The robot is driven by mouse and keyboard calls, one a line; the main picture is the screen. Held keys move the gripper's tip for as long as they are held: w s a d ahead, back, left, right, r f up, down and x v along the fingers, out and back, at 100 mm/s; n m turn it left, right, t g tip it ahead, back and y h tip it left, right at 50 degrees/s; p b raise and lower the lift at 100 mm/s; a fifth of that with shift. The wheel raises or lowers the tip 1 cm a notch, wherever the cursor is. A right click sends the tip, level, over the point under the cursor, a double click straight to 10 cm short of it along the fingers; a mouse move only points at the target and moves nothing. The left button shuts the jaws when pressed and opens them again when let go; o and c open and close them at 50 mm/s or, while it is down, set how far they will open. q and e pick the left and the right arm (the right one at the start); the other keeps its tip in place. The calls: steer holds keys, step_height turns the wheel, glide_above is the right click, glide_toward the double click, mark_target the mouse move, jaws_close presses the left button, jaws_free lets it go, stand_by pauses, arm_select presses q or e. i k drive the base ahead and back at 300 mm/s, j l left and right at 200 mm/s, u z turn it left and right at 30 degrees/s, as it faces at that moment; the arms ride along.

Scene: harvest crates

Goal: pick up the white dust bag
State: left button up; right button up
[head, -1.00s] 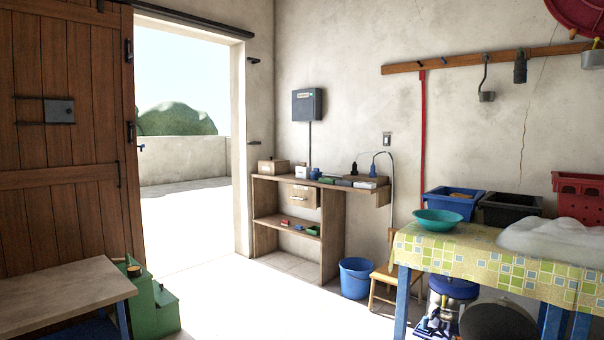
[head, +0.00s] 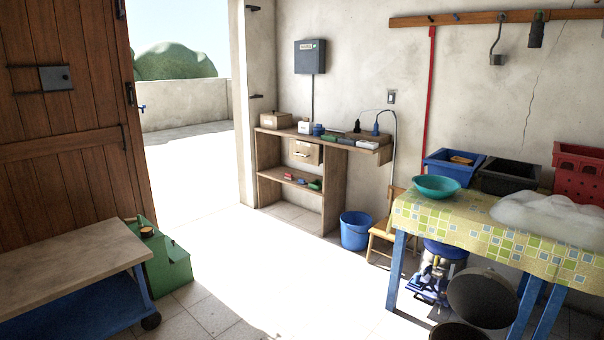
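A white, puffy, partly see-through bag-like heap (head: 550,218) lies on the right end of the table with the checked yellow-green cloth (head: 470,222). I cannot tell whether it is the dust bag. A small white item (head: 304,128) stands on the wooden workbench (head: 345,145) by the back wall; it is too small to make out. Neither of my grippers is in view.
On the table are a teal bowl (head: 436,187), a blue crate (head: 453,168), a black crate (head: 509,178) and a red crate (head: 578,174). A blue bucket (head: 355,231) stands by a small chair. A low bench (head: 70,275) and green can (head: 165,265) stand at left. The middle floor is clear.

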mark_target(305, 126)
steer(key=i+j+u, duration=0.1)
steer(key=i+u, duration=0.3)
steer(key=i, duration=4.9)
steer(key=i+j+z, duration=0.15)
steer(key=i, duration=0.25)
steer(key=i+j+z, duration=0.2)
steer(key=i, duration=0.2)
steer(key=i+j+z, duration=0.15)
steer(key=i, duration=0.25)
steer(key=i+j+z, duration=0.2)
steer(key=i+z, duration=0.2)
steer(key=i+j+z, duration=0.4)
